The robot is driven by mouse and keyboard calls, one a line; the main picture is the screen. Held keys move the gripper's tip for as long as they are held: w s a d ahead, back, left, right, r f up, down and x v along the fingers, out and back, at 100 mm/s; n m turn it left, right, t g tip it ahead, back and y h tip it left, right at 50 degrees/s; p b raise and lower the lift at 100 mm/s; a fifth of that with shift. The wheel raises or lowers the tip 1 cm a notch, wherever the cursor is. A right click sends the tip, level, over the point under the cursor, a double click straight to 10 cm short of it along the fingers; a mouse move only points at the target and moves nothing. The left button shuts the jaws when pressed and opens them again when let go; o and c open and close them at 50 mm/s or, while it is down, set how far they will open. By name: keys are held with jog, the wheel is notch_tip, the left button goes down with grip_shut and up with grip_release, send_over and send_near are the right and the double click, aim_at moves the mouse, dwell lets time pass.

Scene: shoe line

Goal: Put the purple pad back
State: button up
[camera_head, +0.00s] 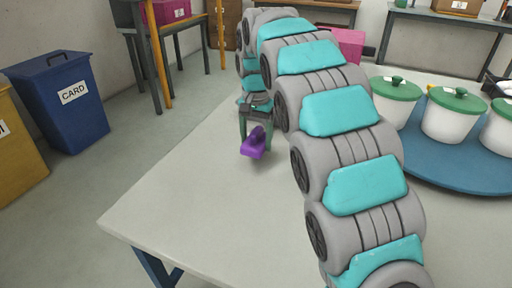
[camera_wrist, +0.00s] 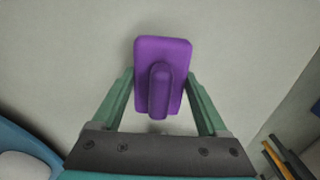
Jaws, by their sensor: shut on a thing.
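The purple pad (camera_head: 252,148) is a small block with a raised rounded grip on one face. My gripper (camera_head: 257,126) is shut on it near the left side of the white table. In the wrist view the purple pad (camera_wrist: 178,60) sits between the two green fingers of my gripper (camera_wrist: 160,95), with its grip toward the camera. It appears close to the tabletop; I cannot tell whether it touches.
White pots with green lids (camera_head: 454,116) stand on a blue round tray (camera_head: 433,172) at the right. A pink box (camera_head: 346,44) is behind my arm. The front left of the white table (camera_head: 200,200) is clear. A blue CARD bin (camera_head: 62,105) stands on the floor.

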aim_at(256, 130)
jog(key=shift+w+f, duration=0.1)
jog(key=shift+f, duration=1.65)
jog(key=shift+f, duration=0.1)
jog(key=o, duration=1.2)
notch_tip(256, 130, up, 12)
jog(key=shift+r, duration=0.15)
